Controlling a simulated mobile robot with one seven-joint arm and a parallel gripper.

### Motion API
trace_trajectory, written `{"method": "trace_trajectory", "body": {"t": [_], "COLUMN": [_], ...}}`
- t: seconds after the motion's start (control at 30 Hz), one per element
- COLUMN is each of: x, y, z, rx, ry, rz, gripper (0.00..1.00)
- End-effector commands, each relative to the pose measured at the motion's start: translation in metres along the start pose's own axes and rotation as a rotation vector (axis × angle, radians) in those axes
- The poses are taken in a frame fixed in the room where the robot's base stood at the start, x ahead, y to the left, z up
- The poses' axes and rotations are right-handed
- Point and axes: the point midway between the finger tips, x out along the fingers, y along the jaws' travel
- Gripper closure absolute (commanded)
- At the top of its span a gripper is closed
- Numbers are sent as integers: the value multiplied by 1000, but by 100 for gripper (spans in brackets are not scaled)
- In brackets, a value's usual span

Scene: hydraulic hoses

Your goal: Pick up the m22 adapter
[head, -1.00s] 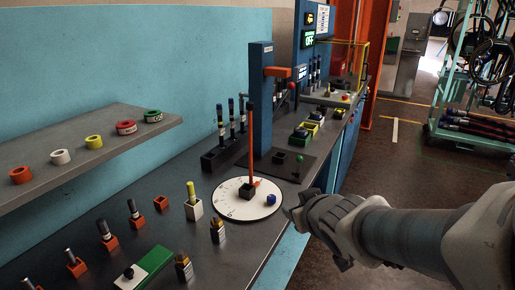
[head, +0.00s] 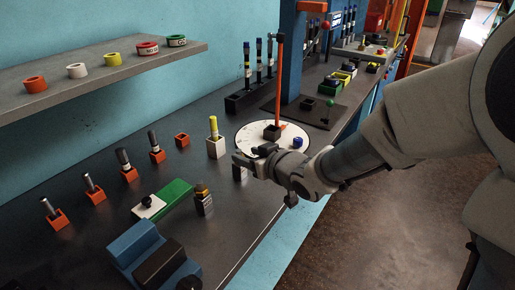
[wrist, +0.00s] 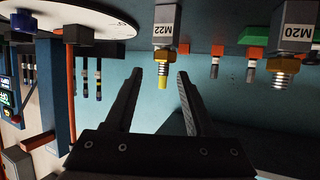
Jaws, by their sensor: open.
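The m22 adapter (wrist: 164,58) is a metal hex piece with a threaded end, seated in a pale block labelled M22 (wrist: 166,17). In the wrist view, which appears upside down, it is at the top middle. My gripper (wrist: 159,68) is open, its two dark fingers pointing toward the adapter, one to either side of it in the picture. Nothing is held.
A similar adapter in an M20 block (head: 203,202) stands nearer. The white disc (head: 245,133) carries a post. Orange holders (head: 130,175), a green block (head: 176,195) and a blue vise-like device (head: 135,245) stand left.

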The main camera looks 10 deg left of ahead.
Motion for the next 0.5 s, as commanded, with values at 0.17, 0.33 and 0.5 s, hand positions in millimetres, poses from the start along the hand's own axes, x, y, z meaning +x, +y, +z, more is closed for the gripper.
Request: {"method": "trace_trajectory", "body": {"t": [0.17,0.33,0.5], "x": [22,34,60], "y": [0,-2,-7], "z": [1,2,5], "rx": [0,-1,0], "ry": [0,0,0], "rz": [0,0,-1], "gripper": [45,45,45]}}
